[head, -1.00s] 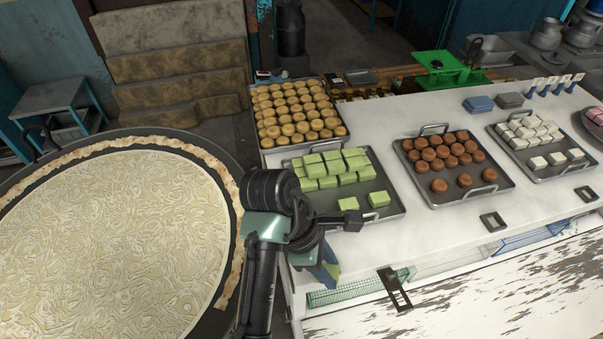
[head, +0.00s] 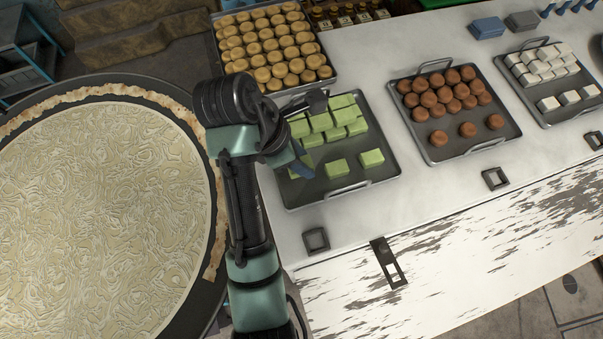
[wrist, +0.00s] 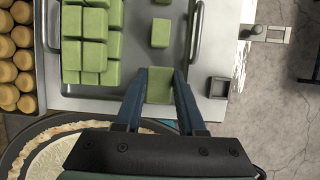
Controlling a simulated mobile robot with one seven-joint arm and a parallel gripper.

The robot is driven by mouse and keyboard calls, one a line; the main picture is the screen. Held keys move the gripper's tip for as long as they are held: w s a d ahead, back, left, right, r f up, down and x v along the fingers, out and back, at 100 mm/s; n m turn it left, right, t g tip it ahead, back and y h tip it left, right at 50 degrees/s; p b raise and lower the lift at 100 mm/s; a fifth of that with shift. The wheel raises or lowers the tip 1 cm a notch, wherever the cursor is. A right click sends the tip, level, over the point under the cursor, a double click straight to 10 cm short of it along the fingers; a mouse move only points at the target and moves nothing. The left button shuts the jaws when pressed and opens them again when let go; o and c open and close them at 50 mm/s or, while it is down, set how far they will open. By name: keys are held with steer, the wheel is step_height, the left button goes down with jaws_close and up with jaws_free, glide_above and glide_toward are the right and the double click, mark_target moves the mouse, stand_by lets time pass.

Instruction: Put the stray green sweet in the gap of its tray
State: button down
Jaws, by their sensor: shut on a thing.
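My gripper (wrist: 159,95) is shut on a green sweet (wrist: 158,83), with one blue-grey finger on each side of it. In the head view the held sweet (head: 300,163) shows partly behind the fingers, at the front left part of the green sweets' tray (head: 330,188). It lines up roughly with two front sweets, the middle one (head: 338,168) and the right one (head: 372,158). I cannot tell whether it touches the tray floor. Several more green sweets (head: 322,122) stand packed behind in the same tray; my wrist hides part of them.
A tray of round golden sweets (head: 268,40) stands behind on the left. Trays of brown sweets (head: 466,130) and white sweets (head: 548,104) stand to the right on the white counter (head: 440,195). A large round pan (head: 100,200) lies to the left.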

mark_target(302, 182)
step_height(302, 182, down, 2)
steer(key=shift+f+b, duration=0.25)
steer(key=shift+b, duration=0.3)
step_height(302, 182, down, 4)
steer(key=shift+f+p, duration=0.15)
steer(key=shift+p, duration=0.6)
steer(key=shift+w+f, duration=0.15)
steer(key=shift+f, duration=0.05)
steer(key=c, duration=0.5)
jaws_free()
steer(key=shift+f, duration=0.1)
